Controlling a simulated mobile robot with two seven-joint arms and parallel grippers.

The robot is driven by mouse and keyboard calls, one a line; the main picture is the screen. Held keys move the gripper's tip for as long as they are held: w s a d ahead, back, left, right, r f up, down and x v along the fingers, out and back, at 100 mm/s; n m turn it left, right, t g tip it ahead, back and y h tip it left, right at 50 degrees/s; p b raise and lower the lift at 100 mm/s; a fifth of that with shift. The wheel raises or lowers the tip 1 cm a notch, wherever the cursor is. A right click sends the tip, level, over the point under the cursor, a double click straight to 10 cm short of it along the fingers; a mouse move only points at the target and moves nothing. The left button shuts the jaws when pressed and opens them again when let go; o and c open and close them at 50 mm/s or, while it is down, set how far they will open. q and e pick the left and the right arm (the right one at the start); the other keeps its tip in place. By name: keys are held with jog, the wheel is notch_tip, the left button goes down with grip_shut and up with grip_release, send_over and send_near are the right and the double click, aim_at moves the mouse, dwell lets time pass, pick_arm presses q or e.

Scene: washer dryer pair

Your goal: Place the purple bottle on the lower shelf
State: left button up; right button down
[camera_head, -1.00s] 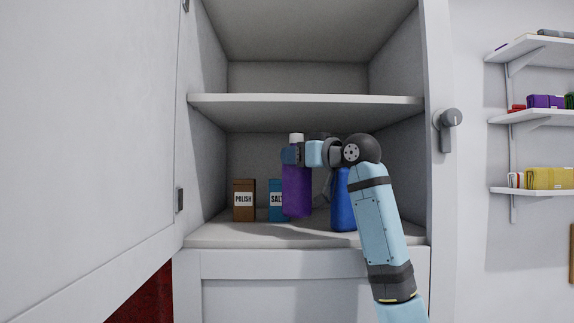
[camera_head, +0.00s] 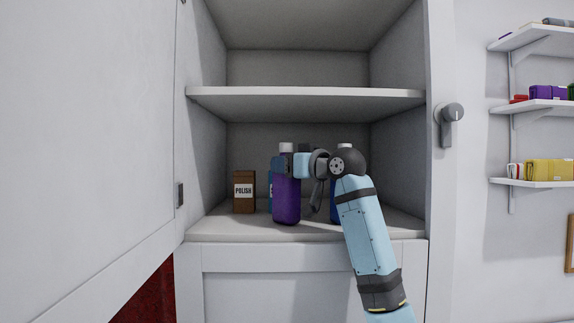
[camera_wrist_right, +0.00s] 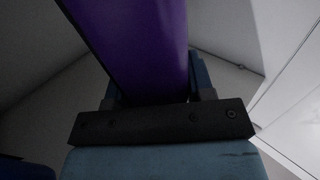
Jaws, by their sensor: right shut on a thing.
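The purple bottle (camera_head: 286,198), with a white cap, is upright over the front part of the lower shelf (camera_head: 234,232). Its base looks at or very near the shelf surface; I cannot tell if it touches. My right gripper (camera_head: 285,164) is shut on the bottle's upper part, reaching in from the right. In the right wrist view the purple bottle (camera_wrist_right: 135,45) rises between the fingers. My left gripper is not in view.
A brown POLISH box (camera_head: 244,192) stands left of the bottle. A blue box (camera_head: 270,192) is mostly hidden behind it. A blue bottle (camera_head: 335,205) stands right, partly behind my arm. The upper shelf (camera_head: 300,101) is empty. An open door (camera_head: 90,130) is at left.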

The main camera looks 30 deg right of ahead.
jog(key=shift+f, duration=0.1)
jog(key=c, duration=0.7)
grip_release()
jog(key=shift+o, duration=1.1)
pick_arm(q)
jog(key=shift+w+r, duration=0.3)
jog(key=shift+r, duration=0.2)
pick_arm(e)
jog(key=shift+s, duration=0.2)
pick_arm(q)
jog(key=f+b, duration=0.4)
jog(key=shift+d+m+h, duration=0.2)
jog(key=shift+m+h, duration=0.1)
pick_arm(e)
jog(key=v, duration=1.1)
jog(key=shift+s, duration=0.35)
